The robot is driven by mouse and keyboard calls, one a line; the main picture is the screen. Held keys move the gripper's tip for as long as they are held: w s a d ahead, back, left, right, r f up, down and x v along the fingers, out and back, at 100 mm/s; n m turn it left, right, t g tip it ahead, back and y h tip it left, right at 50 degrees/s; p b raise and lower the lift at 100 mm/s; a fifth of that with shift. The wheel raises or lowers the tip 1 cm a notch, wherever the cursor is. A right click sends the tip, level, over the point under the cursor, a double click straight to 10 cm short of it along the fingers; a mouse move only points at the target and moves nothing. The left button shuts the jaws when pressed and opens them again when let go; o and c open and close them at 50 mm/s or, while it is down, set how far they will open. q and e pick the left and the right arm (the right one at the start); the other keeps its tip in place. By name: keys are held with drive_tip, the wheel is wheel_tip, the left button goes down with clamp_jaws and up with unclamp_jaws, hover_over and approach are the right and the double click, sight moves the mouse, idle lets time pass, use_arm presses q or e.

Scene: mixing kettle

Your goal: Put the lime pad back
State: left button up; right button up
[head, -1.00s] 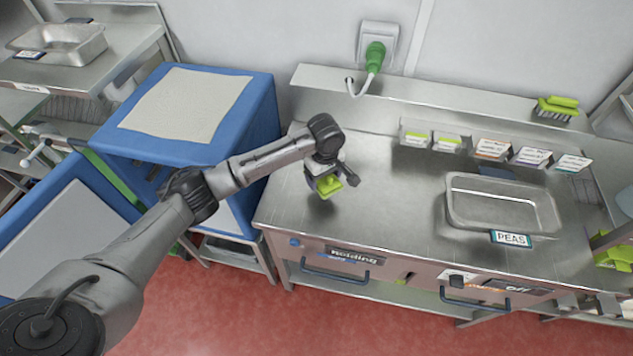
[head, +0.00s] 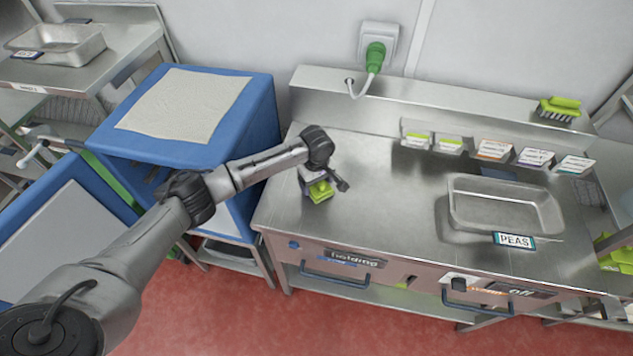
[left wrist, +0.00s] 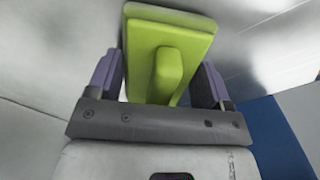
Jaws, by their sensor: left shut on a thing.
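The lime pad (head: 319,192) is a lime-green block with a raised grip. My left gripper (head: 321,184) is shut on it, over the left part of the steel counter (head: 375,210). In the left wrist view the lime pad (left wrist: 168,50) shows with its grip between the two purple-grey fingers of the left gripper (left wrist: 165,80). I cannot tell whether the pad touches the counter. A lime brush (head: 559,107) with dark bristles sits on the back ledge at the right. My right gripper is not in view.
A steel tray (head: 505,207) labelled PEAS stands on the right of the counter. A blue-sided cabinet (head: 256,125) stands left of the counter. The middle of the counter is clear.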

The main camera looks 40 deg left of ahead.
use_arm(q)
drive_tip(key=o, duration=0.6)
drive_tip(key=shift+f, duration=0.1)
drive_tip(key=o, duration=0.5)
drive_tip(key=shift+c, duration=0.2)
drive_tip(key=shift+r, duration=0.3)
wheel_tip(320, 180, up, 11)
drive_tip(key=shift+r+p, duration=0.1)
drive_tip(key=shift+p, duration=0.9)
drive_tip(key=shift+r, duration=0.25)
